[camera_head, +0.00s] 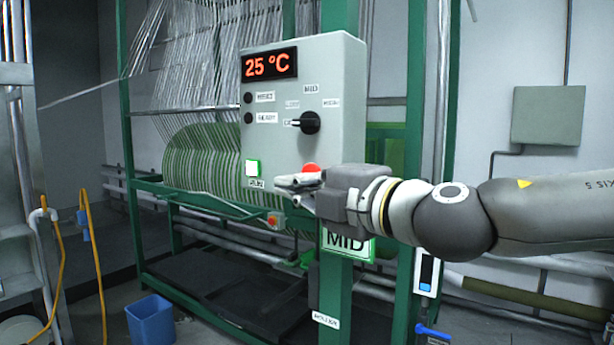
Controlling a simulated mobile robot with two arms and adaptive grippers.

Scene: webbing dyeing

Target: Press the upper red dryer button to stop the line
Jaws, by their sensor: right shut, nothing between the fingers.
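A grey control box (345,90) with a red 25 °C display (269,65) is mounted on a green post. On its lower front is a red button (311,167), partly hidden behind my right gripper (283,183). The gripper comes in from the right, shut and empty, its fingers pointing left across the box's lower edge. Its fingers overlap the red button's lower part in the picture; I cannot tell whether they touch it. A lit white-green button (253,168) sits left of the fingertips. My left gripper is not in view.
A black rotary knob (308,122) sits above the red button. A small orange-red switch (274,219) is on the rail below. A green MID sign (346,246) hangs under the box. Striped webbing (205,160) runs behind. A blue bin (151,320) stands on the floor at left.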

